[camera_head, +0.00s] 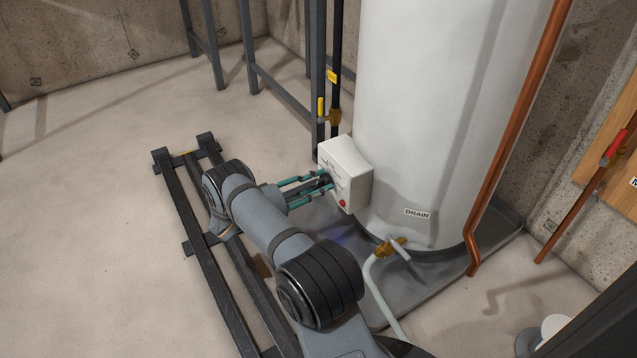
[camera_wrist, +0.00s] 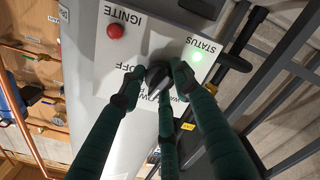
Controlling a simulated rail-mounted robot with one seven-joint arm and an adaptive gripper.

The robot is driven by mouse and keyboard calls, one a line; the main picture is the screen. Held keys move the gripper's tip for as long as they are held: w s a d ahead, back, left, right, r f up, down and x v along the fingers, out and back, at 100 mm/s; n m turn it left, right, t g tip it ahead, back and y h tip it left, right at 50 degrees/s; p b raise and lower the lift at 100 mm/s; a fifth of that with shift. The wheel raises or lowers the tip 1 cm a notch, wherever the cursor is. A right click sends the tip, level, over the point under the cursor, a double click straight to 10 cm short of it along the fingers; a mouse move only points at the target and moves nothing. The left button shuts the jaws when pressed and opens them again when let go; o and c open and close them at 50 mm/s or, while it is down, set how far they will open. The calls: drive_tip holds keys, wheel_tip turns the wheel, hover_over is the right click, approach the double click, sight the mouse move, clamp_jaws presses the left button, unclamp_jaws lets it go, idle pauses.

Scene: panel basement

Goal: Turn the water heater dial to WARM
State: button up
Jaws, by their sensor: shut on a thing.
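The black dial (camera_wrist: 156,72) is on the white control box (camera_head: 341,160) on the front of the water heater (camera_head: 430,90). My gripper (camera_head: 325,183) reaches the box from the left in the head view. In the wrist view its green fingers (camera_wrist: 157,82) are closed around the dial. The box face (camera_wrist: 148,40) appears upside down there. "OFF" reads beside the dial; the other setting labels are partly covered by the fingers. I cannot tell which setting the dial points to.
Below the box is a brass drain valve (camera_head: 390,248) with a pale hose. A dark pipe with a yellow-handled valve (camera_head: 321,107) stands behind the box. The left floor is open.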

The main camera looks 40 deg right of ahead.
drive_tip(key=n, duration=0.5)
drive_tip(key=shift+n, duration=0.4)
drive_tip(key=n, duration=0.5)
drive_tip(key=shift+n, duration=0.3)
drive_tip(key=o, duration=1.1)
drive_tip(key=shift+o, duration=0.2)
drive_tip(key=w+a, duration=0.1)
drive_tip(key=a, duration=1.1)
drive_tip(key=shift+w, duration=0.4)
drive_tip(key=shift+d, duration=0.15)
